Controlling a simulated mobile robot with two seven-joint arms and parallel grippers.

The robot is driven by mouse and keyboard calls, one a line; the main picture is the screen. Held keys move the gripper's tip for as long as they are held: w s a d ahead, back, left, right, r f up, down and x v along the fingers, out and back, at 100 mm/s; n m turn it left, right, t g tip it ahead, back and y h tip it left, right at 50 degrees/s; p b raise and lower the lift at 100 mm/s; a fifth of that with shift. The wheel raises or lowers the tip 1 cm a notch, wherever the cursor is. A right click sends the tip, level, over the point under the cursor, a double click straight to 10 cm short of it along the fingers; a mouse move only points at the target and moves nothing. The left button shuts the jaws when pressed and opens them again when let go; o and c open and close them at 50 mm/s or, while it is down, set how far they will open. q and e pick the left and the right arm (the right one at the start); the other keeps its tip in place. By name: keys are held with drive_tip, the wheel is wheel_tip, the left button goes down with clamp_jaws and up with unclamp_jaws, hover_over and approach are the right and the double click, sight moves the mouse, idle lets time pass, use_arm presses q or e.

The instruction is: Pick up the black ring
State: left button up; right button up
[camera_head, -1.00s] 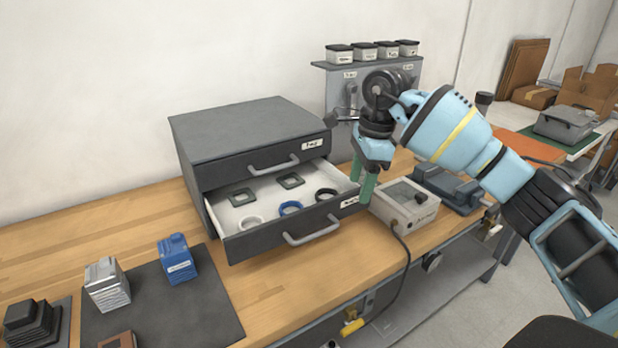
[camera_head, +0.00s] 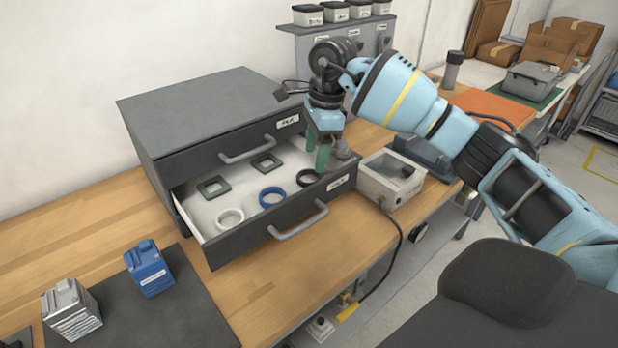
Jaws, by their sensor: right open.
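The black ring (camera_head: 308,178) lies in the open lower drawer (camera_head: 245,232), at its right end near the front wall. A blue ring (camera_head: 272,197) and a white ring (camera_head: 230,218) lie to its left in the same row. My right gripper (camera_head: 317,160) has green fingers pointing down, just above and behind the black ring. It is open and holds nothing. The gap between the fingers is seen nearly from the side. My left gripper is not in view.
Two dark square frames (camera_head: 214,187) lie at the back of the drawer. The cabinet's upper drawer (camera_head: 240,146) is shut above it. A grey-white device (camera_head: 390,180) stands right of the drawer. A blue block (camera_head: 148,268) and a silver block (camera_head: 70,310) stand on a dark mat.

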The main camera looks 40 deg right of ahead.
sight(309, 181)
drive_tip(key=shift+a+f, duration=0.1)
drive_tip(key=shift+f, duration=0.1)
drive_tip(key=shift+w+a+f+p, duration=0.1)
drive_tip(key=shift+a+f+p, duration=0.1)
drive_tip(key=shift+f, duration=0.95)
drive_tip(key=shift+w+a+f+p, duration=0.1)
drive_tip(key=shift+a+f, duration=0.1)
drive_tip(key=shift+f, duration=0.95)
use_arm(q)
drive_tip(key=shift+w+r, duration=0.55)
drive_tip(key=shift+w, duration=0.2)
use_arm(e)
drive_tip(key=shift+c, duration=0.3)
drive_tip(key=c, duration=0.5)
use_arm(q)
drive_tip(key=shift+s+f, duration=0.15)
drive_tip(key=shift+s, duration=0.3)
use_arm(e)
drive_tip(key=shift+c, duration=0.6)
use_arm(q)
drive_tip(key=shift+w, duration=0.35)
use_arm(e)
wheel_tip(309, 181, up, 10)
